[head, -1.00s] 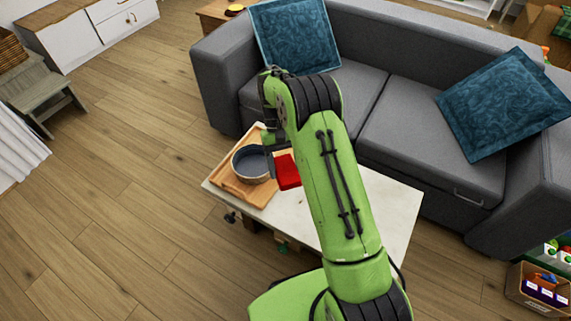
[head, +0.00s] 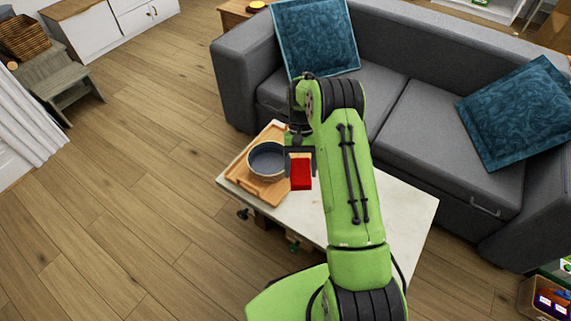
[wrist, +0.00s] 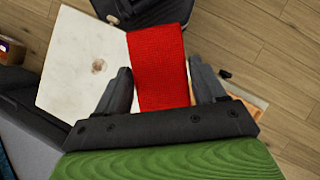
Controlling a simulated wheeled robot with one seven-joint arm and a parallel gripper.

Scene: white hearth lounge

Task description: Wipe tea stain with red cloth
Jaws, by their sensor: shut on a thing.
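My gripper (wrist: 160,78) is shut on a red cloth (wrist: 158,65), which is between its two dark fingers in the wrist view. In the head view the cloth (head: 301,174) hangs below my gripper (head: 300,153), just right of the bowl and over the table. The white tabletop (wrist: 70,62) shows a small brown round stain (wrist: 98,67), left of the cloth in the wrist view. The cloth looks apart from the stain. In the head view my arm covers part of the tabletop (head: 395,212) and the stain is not visible.
A wooden tray (head: 238,172) holding a blue-grey bowl (head: 266,160) is at the table's left end. A grey sofa (head: 400,125) with blue cushions (head: 315,38) stands close behind the table. The wooden floor (head: 130,200) to the left is clear.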

